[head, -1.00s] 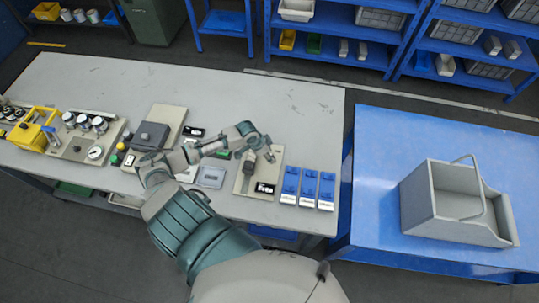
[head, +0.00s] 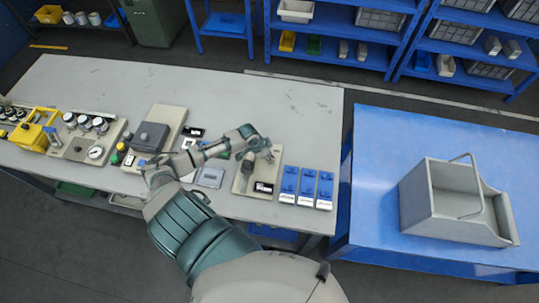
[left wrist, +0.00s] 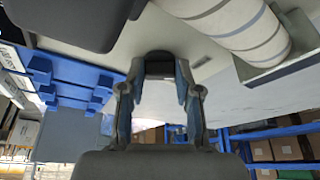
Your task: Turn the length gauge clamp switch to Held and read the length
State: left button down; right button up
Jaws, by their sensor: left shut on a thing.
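The length gauge is a beige plate (head: 240,187) near the table's front edge in the head view, with a small black display (head: 264,187) bearing white marks too small to read. A dark knob, apparently the clamp switch (head: 247,167), stands on the plate behind the display. My left gripper (head: 260,153) reaches over the plate's rear part from the left. In the left wrist view, its two fingers (left wrist: 159,78) are closed on a dark block-like part (left wrist: 159,64), which looks like the switch knob. The knob's position label cannot be read. My right gripper is out of view.
Blue-and-white boxes (head: 307,187) stand close to the gauge's right. A grey panel (head: 210,177) and a dark-lidded device (head: 150,136) are to its left. The table's rear right is clear. A blue table (head: 375,190) with a grey tote (head: 435,205) is farther right.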

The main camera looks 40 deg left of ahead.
pick_arm(q)
jog(key=shift+w+d+r, duration=0.2)
jog(key=shift+w+r, duration=0.1)
jog(key=shift+a, duration=0.25)
jog(key=shift+h, duration=0.3)
jog(key=shift+w+m, duration=0.1)
jog(key=shift+m, duration=1)
jog(key=m+h+b, duration=0.1)
jog(key=m, duration=0.1)
jog(key=shift+w+a+f+m+g+b, duration=0.1)
jog(key=shift+m+g+b, duration=0.2)
jog(key=shift+g, duration=0.1)
jog(key=m+b, duration=0.1)
jog(key=m, duration=0.1)
jog(key=m+g+b, duration=0.1)
jog(key=m, duration=0.1)
jog(key=shift+g+h, duration=0.3)
jog(key=shift+h, duration=0.1)
jog(key=shift+w+m+g+b, duration=0.1)
jog(key=shift+m+g+b, duration=0.55)
jog(key=shift+m, duration=0.75)
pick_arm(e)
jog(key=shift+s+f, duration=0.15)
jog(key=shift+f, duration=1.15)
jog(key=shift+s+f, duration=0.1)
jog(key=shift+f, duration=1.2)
pick_arm(q)
jog(key=shift+m, duration=0.3)
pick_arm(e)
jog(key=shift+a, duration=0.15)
